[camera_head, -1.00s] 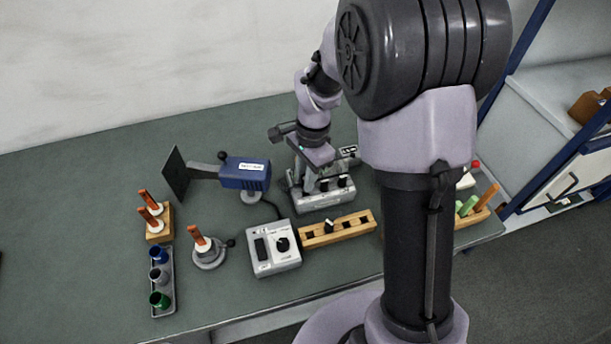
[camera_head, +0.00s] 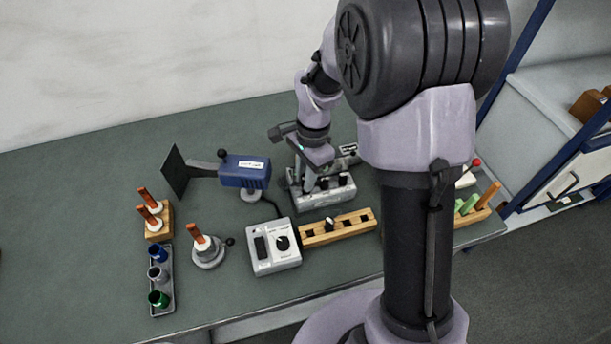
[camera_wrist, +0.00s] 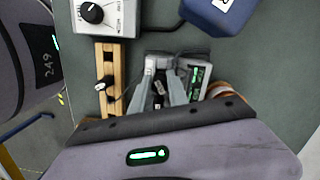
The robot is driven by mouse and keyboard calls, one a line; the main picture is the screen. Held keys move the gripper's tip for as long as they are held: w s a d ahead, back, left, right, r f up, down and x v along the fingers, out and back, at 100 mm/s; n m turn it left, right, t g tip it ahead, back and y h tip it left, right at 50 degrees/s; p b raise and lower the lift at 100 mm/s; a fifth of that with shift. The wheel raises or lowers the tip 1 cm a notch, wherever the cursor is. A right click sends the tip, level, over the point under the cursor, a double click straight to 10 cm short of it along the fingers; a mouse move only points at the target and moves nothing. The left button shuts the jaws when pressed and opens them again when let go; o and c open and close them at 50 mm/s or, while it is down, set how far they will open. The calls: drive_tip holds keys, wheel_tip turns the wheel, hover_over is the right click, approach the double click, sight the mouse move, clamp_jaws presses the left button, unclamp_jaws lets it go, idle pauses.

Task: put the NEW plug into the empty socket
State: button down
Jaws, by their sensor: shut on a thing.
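A grey socket box (camera_head: 325,198) stands on the bench below my arm, with dark plugs or knobs on its top. My gripper (camera_head: 308,185) is over the left part of this box, fingers pointing down. In the wrist view my gripper (camera_wrist: 164,98) is shut on a small dark and pale plug (camera_wrist: 158,88), right over the box (camera_wrist: 198,76). The fingers hide most of the plug and the socket beneath, so I cannot tell whether it touches the box. No NEW mark is readable.
A grey control box (camera_head: 275,262) with a knob is in front of the socket box. A blue device (camera_head: 240,177) with a dark panel is to the left. Farther left are a stand (camera_head: 207,257) with an orange rod and a tray of coloured cups (camera_head: 172,290). The bench's far left is clear.

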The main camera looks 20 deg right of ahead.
drive_tip(key=shift+f, duration=0.2)
drive_tip(key=shift+f+b, duration=0.75)
drive_tip(key=shift+f, duration=0.05)
drive_tip(key=c, duration=1.2)
unclamp_jaws()
drive_tip(key=shift+s+r, duration=0.1)
drive_tip(key=shift+c, duration=0.8)
drive_tip(key=shift+o, duration=0.6)
